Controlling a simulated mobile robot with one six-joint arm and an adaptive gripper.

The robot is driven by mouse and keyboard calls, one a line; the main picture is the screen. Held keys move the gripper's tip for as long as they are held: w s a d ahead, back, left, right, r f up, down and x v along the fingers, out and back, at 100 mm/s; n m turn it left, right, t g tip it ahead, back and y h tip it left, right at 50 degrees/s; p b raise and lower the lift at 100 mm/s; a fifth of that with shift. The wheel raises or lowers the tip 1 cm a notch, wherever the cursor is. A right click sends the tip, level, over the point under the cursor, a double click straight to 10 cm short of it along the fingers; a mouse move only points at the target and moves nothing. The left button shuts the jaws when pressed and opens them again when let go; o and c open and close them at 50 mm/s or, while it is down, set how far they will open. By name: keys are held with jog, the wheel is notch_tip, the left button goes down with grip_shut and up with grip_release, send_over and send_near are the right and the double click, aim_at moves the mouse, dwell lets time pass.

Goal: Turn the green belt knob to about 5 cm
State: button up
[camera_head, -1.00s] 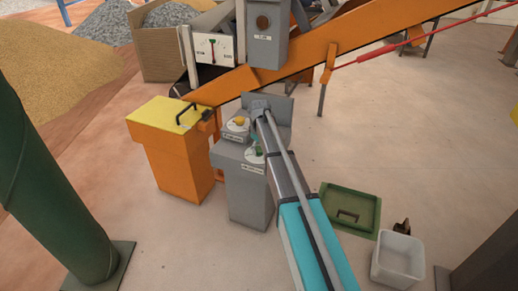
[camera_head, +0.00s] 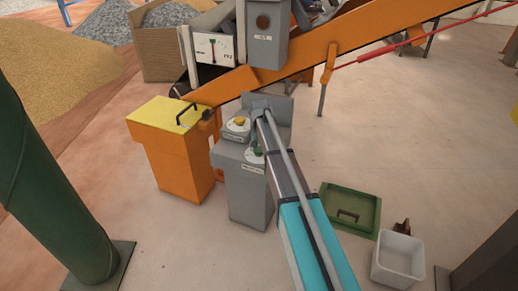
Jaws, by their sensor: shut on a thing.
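The green belt knob (camera_head: 258,152) sits on the top of a grey control box (camera_head: 250,195), at its front right, on a pale round dial. It is small and partly covered by my arm, so its exact angle is not clear. A yellow knob (camera_head: 240,121) sits on a raised block behind it. My arm reaches up from the bottom right to the box. My gripper is mostly hidden by the arm at the green knob, shut on it.
An orange bin with a yellow top (camera_head: 172,115) stands left of the box. The orange conveyor (camera_head: 350,38) slopes up behind. A green column (camera_head: 45,190) stands at left.

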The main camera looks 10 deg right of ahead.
jog(key=m, duration=0.6)
jog(key=shift+w, duration=0.1)
jog(key=m, duration=0.6)
dwell(0.5)
jog(key=o, duration=1.2)
jog(key=shift+n, duration=0.4)
